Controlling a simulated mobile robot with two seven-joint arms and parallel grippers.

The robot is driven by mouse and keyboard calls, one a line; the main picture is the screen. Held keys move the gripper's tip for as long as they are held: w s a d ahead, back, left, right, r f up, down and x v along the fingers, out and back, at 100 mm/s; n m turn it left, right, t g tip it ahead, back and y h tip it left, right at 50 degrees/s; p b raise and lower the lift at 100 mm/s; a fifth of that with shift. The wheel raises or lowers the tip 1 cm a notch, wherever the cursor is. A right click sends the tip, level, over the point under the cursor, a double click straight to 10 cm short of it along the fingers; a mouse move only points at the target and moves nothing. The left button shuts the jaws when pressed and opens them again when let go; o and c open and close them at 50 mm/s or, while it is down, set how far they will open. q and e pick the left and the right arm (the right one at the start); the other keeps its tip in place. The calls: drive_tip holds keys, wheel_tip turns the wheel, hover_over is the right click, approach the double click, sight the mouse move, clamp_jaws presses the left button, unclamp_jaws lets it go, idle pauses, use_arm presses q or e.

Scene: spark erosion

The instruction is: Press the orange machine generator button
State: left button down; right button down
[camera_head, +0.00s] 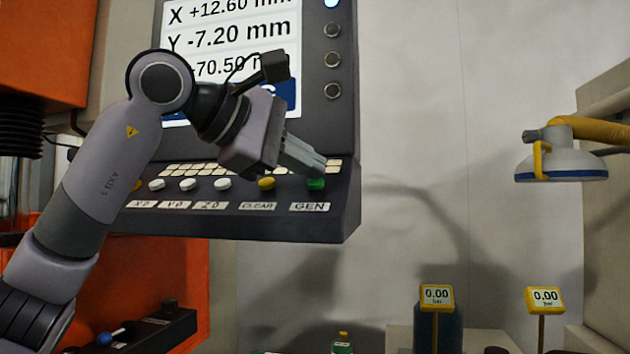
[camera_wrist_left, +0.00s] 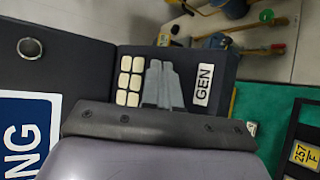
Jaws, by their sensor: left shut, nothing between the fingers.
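The generator button is a green button (camera_head: 316,184) above a "GEN" label (camera_head: 310,206) at the right end of the orange machine's (camera_head: 165,275) dark control console. My left gripper (camera_head: 318,170) is shut and empty, its fingertips just above and in front of the button in the head view. I cannot tell whether they touch it. In the left wrist view the closed fingers (camera_wrist_left: 164,72) lie over the console between the white keys and the "GEN" label (camera_wrist_left: 203,85). The button is hidden there, behind the fingers. My right gripper is not in view.
A yellow button (camera_head: 266,183) labelled CLEAR and several white buttons (camera_head: 222,184) sit left along the same ledge. The screen (camera_head: 235,35) rises behind my left arm. Right of the console is open space, with a lamp (camera_head: 560,160) and two yellow gauges (camera_head: 437,297) further off.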

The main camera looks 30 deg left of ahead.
use_arm(q)
drive_tip(key=shift+w+f, duration=0.15)
drive_tip(key=shift+f, duration=0.05)
idle(0.5)
drive_tip(key=shift+s+r+p, duration=0.3)
drive_tip(key=shift+r+p, duration=0.2)
drive_tip(key=shift+r, duration=0.1)
drive_tip(key=shift+s+r, duration=0.1)
drive_tip(key=shift+s, duration=0.05)
drive_tip(key=s+r+p, duration=0.1)
drive_tip(key=r+p, duration=0.1)
drive_tip(key=s+r+p, duration=0.1)
drive_tip(key=r, duration=0.1)
drive_tip(key=shift+s+d+r, duration=0.1)
drive_tip(key=shift+s+d, duration=0.25)
drive_tip(key=shift+d, duration=0.05)
idle(0.7)
